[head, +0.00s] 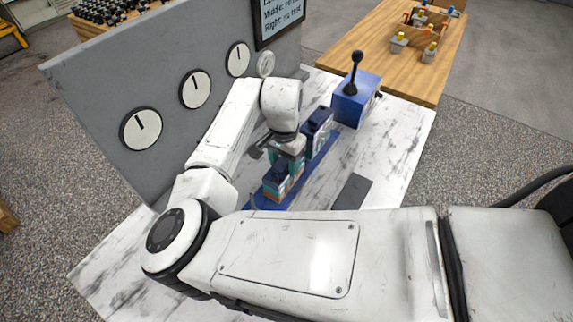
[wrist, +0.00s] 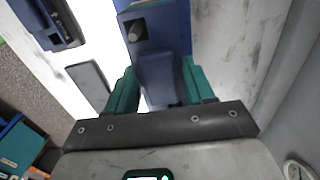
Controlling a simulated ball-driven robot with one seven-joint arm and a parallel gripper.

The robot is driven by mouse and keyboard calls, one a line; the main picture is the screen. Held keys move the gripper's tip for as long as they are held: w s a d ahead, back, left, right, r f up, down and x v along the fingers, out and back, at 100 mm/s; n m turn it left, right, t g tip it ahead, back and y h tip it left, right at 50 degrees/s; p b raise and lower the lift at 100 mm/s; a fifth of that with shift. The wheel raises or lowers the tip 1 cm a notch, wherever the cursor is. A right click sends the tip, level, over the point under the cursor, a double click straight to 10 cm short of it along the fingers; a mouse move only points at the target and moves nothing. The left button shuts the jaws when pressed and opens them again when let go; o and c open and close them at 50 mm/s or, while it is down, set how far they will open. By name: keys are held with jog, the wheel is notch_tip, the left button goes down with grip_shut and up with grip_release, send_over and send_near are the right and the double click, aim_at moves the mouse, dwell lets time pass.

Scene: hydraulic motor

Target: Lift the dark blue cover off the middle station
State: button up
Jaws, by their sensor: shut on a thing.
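My gripper (head: 288,156), with teal fingers, points down over a station on the blue rail (head: 259,202) in the head view. In the wrist view its fingers (wrist: 160,88) stand on both sides of a dark blue cover (wrist: 160,72) and are shut on it. Below the gripper in the head view is a block with dark blue, orange and teal parts (head: 282,185). Another dark blue station (head: 317,132) stands farther along the rail. The fingers and wrist hide part of the held cover, and I cannot tell whether it is clear of its seat.
A blue box with a black lever (head: 354,98) stands at the rail's far end. A grey panel with several dials (head: 140,128) rises along the left. A dark flat plate (head: 352,191) lies on the white table, right of the rail. A wooden table (head: 370,45) stands behind.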

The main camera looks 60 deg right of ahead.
aim_at(284, 162)
grip_shut()
jog(key=shift+r+p, duration=2.3)
jog(key=shift+r, duration=0.35)
jog(key=shift+r+p, duration=0.6)
jog(key=shift+r, duration=3)
jog(key=shift+d+f, duration=0.1)
